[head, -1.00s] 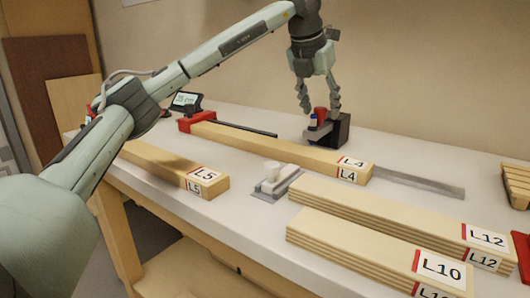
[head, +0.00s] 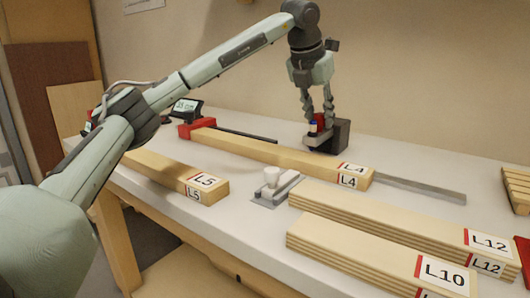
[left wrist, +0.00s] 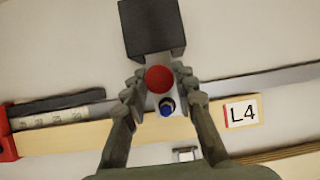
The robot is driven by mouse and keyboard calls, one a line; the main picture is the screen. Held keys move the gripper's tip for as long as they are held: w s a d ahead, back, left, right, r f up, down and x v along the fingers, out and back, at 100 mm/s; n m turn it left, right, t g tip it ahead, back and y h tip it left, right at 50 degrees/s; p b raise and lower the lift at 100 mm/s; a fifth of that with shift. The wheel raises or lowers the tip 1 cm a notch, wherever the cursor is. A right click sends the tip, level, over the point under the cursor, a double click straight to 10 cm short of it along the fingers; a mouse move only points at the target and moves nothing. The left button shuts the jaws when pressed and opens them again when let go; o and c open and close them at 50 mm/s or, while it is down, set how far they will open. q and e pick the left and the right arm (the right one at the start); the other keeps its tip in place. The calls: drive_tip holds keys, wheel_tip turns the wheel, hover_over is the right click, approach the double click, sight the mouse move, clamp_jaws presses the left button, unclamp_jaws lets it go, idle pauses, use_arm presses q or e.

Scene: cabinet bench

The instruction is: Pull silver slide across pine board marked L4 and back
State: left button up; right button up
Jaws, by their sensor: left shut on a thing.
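The pine board marked L4 (head: 270,157) lies on the bench, its left end at a red stop block (head: 197,127). The silver slide (head: 317,140) sits near the board's right part, at its rear edge, with a red knob and a blue knob on top and a dark block (head: 342,135) behind. My left gripper (head: 318,118) reaches down from above and is shut on the slide. In the left wrist view my fingers (left wrist: 160,97) flank the red knob (left wrist: 159,79) and blue knob (left wrist: 167,106). The fingers hide part of the slide. My right gripper is not in view.
A grey rail (head: 420,188) extends right past the board. Board L5 (head: 170,172) lies at front left, boards L12 (head: 390,212) and L10 (head: 350,250) at front right. A grey device with a white knob (head: 272,177) stands in front. A small display (head: 186,106) stands behind.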

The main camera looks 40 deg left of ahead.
sight(311, 134)
use_arm(q)
drive_tip(key=shift+s+d+b, duration=0.15)
drive_tip(key=shift+s+b, duration=1.3)
drive_tip(key=shift+s, duration=1.5)
drive_tip(key=shift+s+d+b, duration=0.1)
drive_tip(key=shift+s+b, duration=0.5)
drive_tip(key=shift+s, duration=0.8)
drive_tip(key=shift+w+r+p, duration=0.1)
drive_tip(key=shift+w+p, duration=0.2)
drive_tip(key=shift+p, duration=0.05)
drive_tip(key=shift+w+a+p, duration=0.15)
drive_tip(key=shift+w+p, duration=1.1)
drive_tip(key=shift+w, duration=0.8)
drive_tip(key=shift+w+a+p, duration=0.15)
drive_tip(key=shift+w+p, duration=1.05)
drive_tip(key=shift+w, duration=0.85)
drive_tip(key=o, duration=0.9)
drive_tip(key=shift+o, duration=0.2)
